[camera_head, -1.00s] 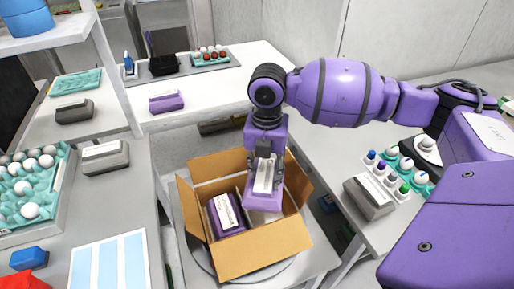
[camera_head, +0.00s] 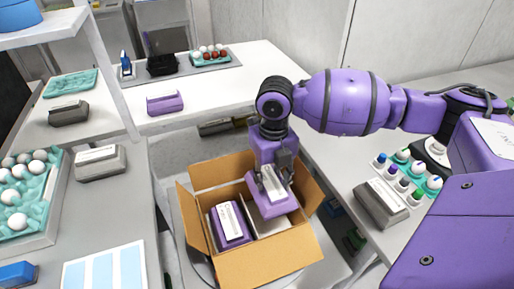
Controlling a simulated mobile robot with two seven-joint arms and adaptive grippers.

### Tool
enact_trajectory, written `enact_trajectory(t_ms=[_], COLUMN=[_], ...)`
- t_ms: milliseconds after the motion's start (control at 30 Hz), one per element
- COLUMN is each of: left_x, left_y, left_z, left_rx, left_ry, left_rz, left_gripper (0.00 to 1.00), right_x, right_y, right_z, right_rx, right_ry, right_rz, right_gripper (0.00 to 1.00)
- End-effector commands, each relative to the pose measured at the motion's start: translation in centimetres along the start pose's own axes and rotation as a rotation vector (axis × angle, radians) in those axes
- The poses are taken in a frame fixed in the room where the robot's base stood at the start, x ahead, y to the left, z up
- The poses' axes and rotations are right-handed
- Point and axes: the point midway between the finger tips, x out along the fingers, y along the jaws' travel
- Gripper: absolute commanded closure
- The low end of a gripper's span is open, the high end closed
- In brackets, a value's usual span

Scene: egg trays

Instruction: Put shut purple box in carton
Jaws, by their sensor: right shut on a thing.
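A shut purple box with a white label (camera_head: 268,204) is in my right gripper (camera_head: 270,180), tilted, over the right half of the open carton (camera_head: 245,268). The carton is brown cardboard with its flaps spread. Another shut purple box (camera_head: 232,223) with a white label lies in the left half of the carton. A third purple box (camera_head: 165,102) sits on the white table at the back. The fingertips are partly hidden by the gripper itself. My left gripper is not in view.
Grey boxes lie on the left table (camera_head: 101,163) and the right table (camera_head: 381,204). An egg tray (camera_head: 30,205) stands at the left. Bottles with coloured caps (camera_head: 402,184) stand on the right table. The carton's flaps stick out around its opening.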

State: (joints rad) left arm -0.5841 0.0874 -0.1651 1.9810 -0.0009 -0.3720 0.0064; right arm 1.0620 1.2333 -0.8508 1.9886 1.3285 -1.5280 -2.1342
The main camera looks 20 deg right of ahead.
Motion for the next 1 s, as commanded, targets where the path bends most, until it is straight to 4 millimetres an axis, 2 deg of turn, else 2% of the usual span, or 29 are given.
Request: enact_trajectory(t_ms=[33,167,467,1000], left_x=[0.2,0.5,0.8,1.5], left_y=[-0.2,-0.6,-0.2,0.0], left_z=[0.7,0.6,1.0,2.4], left_rx=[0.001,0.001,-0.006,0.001], left_ry=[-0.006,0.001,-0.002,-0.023], left_rz=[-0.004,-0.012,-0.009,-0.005], left_gripper=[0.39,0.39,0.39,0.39], right_x=[1.0,2.0,4.8,9.7], right_y=[0.0,0.0,0.0,0.0], right_z=[-0.1,-0.1,-0.1,-0.1], right_rx=[0.0,0.0,0.001,0.001], right_ry=[0.005,0.003,0.002,0.002], right_rz=[0.0,0.0,0.0,0.0], right_gripper=[0.84,0.84,0.84,0.84])
